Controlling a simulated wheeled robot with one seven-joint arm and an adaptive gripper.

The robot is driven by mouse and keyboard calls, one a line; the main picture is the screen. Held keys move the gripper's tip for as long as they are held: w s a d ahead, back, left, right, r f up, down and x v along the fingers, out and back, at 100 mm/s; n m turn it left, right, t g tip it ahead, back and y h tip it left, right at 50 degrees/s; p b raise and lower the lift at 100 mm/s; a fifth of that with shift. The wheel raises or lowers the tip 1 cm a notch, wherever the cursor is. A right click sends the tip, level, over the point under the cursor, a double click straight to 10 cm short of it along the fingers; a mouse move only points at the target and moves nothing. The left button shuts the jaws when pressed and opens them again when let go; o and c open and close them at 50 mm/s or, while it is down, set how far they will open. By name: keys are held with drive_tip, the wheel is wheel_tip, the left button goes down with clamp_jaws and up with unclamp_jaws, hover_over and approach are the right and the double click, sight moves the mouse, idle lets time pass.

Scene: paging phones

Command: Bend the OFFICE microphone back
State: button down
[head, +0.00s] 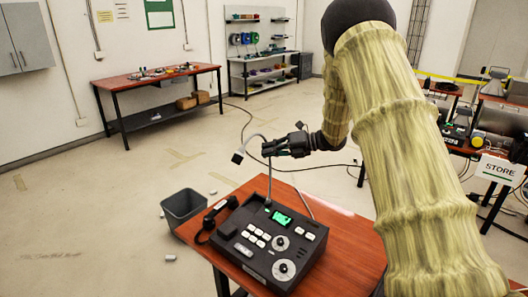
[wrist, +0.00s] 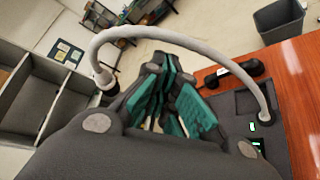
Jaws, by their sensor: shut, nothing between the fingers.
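The paging phone (head: 268,240), a dark console with white buttons, two round dials and a lit green screen, sits on the red-brown desk. I see no readable OFFICE sign on it. Its grey gooseneck microphone (head: 268,180) rises from the console and arches over to the left, its dark head (head: 238,158) hanging down. My gripper (head: 268,150) is shut and empty at the upper stem; contact is unclear. In the wrist view, the gooseneck (wrist: 180,36) arches over my gripper (wrist: 165,88), from the console at right to the head (wrist: 104,82) at left.
A black handset (head: 216,215) lies at the console's left side. A grey bin (head: 183,207) stands left of the desk, with litter on the floor. A STORE sign (head: 500,170) marks another desk at right. A workbench (head: 155,75) and shelves stand at the back wall.

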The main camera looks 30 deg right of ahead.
idle(0.3)
wheel_tip(320, 180, down, 2)
drive_tip(key=s+a+b, duration=0.2)
drive_tip(key=s+b, duration=0.1)
drive_tip(key=b+v, duration=0.3)
drive_tip(key=v, duration=0.6)
drive_tip(key=shift+r, duration=0.15)
